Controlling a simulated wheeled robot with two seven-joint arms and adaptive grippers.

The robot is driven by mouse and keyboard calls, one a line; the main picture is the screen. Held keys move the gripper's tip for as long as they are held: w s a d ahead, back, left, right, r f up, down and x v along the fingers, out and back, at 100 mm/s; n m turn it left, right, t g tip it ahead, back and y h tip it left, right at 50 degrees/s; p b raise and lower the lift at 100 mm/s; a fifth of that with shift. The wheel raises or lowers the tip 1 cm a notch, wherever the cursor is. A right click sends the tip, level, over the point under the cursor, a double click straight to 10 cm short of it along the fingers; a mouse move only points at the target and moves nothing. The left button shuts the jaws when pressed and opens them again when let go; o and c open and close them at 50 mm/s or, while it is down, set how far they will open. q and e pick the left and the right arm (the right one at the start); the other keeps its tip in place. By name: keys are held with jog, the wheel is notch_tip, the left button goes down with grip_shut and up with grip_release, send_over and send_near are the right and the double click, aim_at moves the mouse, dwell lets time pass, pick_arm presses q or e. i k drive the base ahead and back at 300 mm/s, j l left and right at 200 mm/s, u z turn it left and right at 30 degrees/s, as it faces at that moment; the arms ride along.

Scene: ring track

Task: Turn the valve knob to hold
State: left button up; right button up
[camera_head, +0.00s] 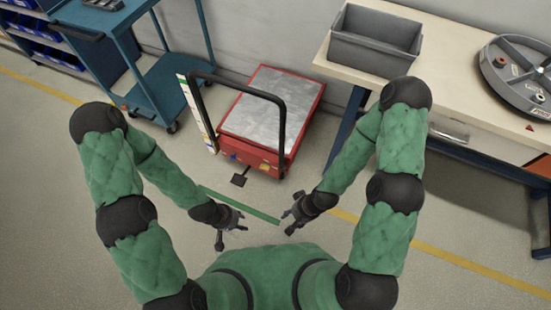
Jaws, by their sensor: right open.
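A round grey ring-shaped tray (493,88) lies on the workbench at the right. Small red, white and dark parts sit on it; I cannot tell whether one of them is the valve knob. My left gripper (231,231) is low in front of my body, with its fingers apart and nothing between them. My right gripper (287,221) is just right of it, open and empty. Both grippers are over the floor, well away from the bench and the round tray.
The pale workbench (455,75) carries a grey bin (375,52). A red lift cart (300,95) with a black handle stands ahead. A blue trolley (172,85) and blue bins (55,55) are at the left. A yellow line (480,268) crosses the open floor.

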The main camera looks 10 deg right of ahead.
aim_at(265, 166)
jog(key=i+j+z, duration=0.1)
jog(key=j, duration=0.25)
jog(key=i+j+z, duration=0.1)
jog(key=i+j, duration=0.15)
jog(key=j, duration=0.15)
jog(key=i+j+z, duration=0.15)
jog(key=j, duration=0.2)
jog(key=i+j+z, duration=0.1)
jog(key=j, duration=0.3)
jog(key=i+j+z, duration=0.1)
jog(key=j, duration=0.35)
jog(key=i, duration=0.1)
